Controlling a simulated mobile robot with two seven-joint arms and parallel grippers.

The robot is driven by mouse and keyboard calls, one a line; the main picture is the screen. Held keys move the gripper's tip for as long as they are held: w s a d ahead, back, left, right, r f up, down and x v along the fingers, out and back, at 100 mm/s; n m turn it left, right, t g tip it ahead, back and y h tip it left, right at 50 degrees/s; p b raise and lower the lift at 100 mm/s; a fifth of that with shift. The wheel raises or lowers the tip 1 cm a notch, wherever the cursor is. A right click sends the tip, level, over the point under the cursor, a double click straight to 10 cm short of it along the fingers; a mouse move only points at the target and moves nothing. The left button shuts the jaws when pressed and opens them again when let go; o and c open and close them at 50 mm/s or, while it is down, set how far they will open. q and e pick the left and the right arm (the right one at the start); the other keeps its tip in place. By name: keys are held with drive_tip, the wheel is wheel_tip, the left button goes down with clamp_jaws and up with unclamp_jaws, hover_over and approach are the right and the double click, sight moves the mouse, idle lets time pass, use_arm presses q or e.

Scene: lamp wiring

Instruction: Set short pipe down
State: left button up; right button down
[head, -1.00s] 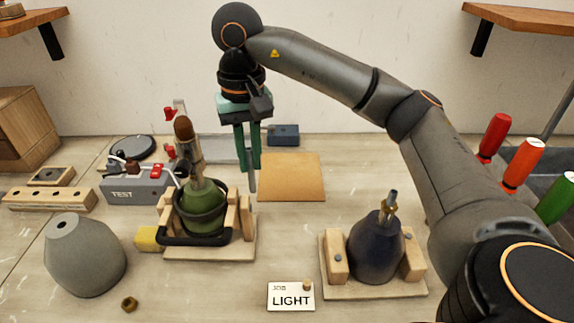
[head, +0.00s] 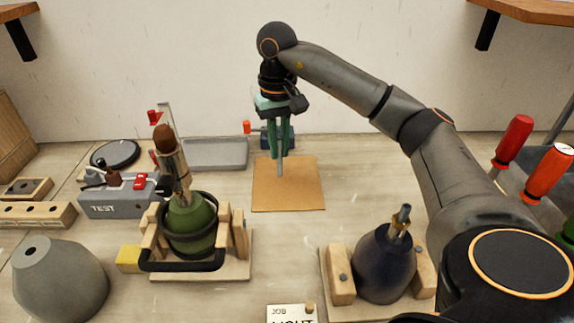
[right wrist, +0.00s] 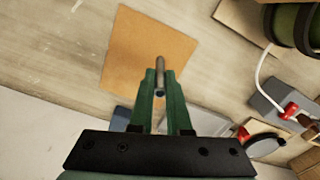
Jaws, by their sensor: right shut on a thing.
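My right gripper (head: 281,152) points down over the tan square mat (head: 303,190) at the back of the table. It is shut on the short pipe (head: 279,168), a thin grey tube that hangs upright below the fingertips. In the right wrist view the short pipe (right wrist: 160,72) sticks out between the green fingers (right wrist: 160,90), with the mat (right wrist: 140,35) beyond it. I cannot tell whether the pipe's lower end touches the mat. My left gripper is not in view.
A green lamp base (head: 190,225) sits in a wooden cradle left of the mat, and a dark blue one (head: 383,265) in another at front right. A grey tray (head: 215,154) lies left of the mat. A TEST box (head: 120,198) and grey cone (head: 60,285) stand further left.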

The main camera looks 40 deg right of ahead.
drive_tip(key=d+f, duration=0.1)
drive_tip(key=f, duration=0.1)
drive_tip(key=d+f, duration=0.2)
drive_tip(key=f, duration=0.1)
drive_tip(key=shift+w+f, duration=0.3)
drive_tip(key=shift+a+f, duration=0.1)
drive_tip(key=shift+f, duration=0.3)
drive_tip(key=c, duration=1.3)
unclamp_jaws()
drive_tip(key=shift+f, duration=0.2)
drive_tip(key=shift+c, duration=0.2)
drive_tip(key=o, duration=0.5)
drive_tip(key=shift+c, duration=0.2)
drive_tip(key=shift+r, duration=0.1)
